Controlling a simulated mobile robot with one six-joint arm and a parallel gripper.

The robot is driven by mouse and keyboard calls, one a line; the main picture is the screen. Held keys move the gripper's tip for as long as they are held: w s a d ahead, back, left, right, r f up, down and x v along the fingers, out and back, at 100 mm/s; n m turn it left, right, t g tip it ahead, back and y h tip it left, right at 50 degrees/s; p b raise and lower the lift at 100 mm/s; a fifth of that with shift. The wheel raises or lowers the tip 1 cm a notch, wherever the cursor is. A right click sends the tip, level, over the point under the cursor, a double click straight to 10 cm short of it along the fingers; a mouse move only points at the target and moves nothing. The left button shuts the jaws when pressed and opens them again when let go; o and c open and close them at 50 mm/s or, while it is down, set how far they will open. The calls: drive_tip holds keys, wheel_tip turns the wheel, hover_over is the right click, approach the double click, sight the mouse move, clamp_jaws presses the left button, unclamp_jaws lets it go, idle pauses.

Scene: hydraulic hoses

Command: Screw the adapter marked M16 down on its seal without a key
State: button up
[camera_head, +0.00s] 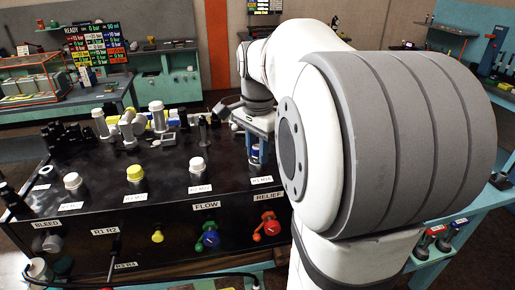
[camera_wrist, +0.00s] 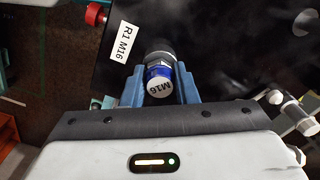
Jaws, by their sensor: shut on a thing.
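The adapter marked M16 (camera_wrist: 159,86) shows in the wrist view as a round cap end with a blue band and a metal body behind it. It sits at the black block's top, by the label R1 M16 (camera_wrist: 122,42). My gripper (camera_wrist: 160,88) has its two blue fingers on either side of the adapter, shut on it. In the head view my gripper (camera_head: 258,125) is at the block's right end, above the R1 M16 label (camera_head: 261,180), and the adapter is only partly visible between the fingers. The seal under the adapter is hidden.
The black block (camera_head: 160,215) carries other capped ports, one with a yellow cap (camera_head: 135,173) and one with a white cap (camera_head: 198,165).

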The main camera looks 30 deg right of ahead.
drive_tip(key=m, duration=0.4)
drive_tip(key=shift+s+f, duration=0.1)
drive_tip(key=shift+f, duration=0.1)
drive_tip(key=shift+m, duration=0.5)
drive_tip(key=m, duration=0.5)
drive_tip(key=shift+s+f, duration=0.1)
drive_tip(key=shift+f, duration=0.05)
